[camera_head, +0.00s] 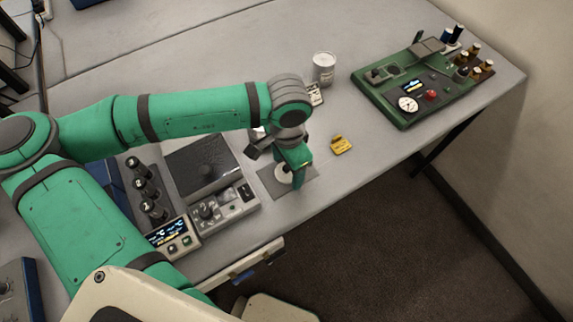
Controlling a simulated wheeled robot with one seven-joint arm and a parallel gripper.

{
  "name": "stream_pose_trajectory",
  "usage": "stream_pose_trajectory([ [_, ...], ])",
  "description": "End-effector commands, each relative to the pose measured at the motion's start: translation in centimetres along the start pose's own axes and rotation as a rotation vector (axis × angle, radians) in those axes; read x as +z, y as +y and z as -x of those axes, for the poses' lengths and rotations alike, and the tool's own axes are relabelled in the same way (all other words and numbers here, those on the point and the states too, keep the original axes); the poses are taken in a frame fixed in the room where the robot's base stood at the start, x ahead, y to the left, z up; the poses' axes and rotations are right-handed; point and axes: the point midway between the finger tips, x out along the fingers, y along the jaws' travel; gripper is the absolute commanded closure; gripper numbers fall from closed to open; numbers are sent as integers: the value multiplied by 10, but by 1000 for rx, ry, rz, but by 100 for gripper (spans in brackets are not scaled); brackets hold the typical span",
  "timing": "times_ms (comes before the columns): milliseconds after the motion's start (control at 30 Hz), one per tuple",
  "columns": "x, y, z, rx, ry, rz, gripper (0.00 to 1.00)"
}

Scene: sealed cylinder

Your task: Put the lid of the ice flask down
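My gripper (291,172) points down over a dark grey square mat (269,184) near the table's front edge. A pale round piece (283,174), which looks like the lid, shows at the fingertips, partly covered by a green finger. I cannot tell whether the fingers grip it, or whether it touches the mat. A white cylindrical container (323,68), perhaps the ice flask, stands upright behind my gripper; its label and top are too small to read clearly.
A grey device with a dark knobbed cover (198,160) stands just left of the mat. A yellow tag (341,145) lies to the right. A green instrument panel (420,85) with brown vials (474,50) is at the far right. The table between the tag and panel is clear.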

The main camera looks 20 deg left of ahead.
Motion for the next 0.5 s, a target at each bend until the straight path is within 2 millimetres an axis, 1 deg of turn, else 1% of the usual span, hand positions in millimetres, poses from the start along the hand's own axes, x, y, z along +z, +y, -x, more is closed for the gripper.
stream_pose_trajectory([
  [133, 0, 0, 2, -1, 0, -1, 34],
  [233, -1, 0, 11, -2, 1, -1, 34],
  [367, 0, 0, 32, -3, 2, 0, 34],
  [500, 0, 0, 61, -2, 1, 0, 34],
])
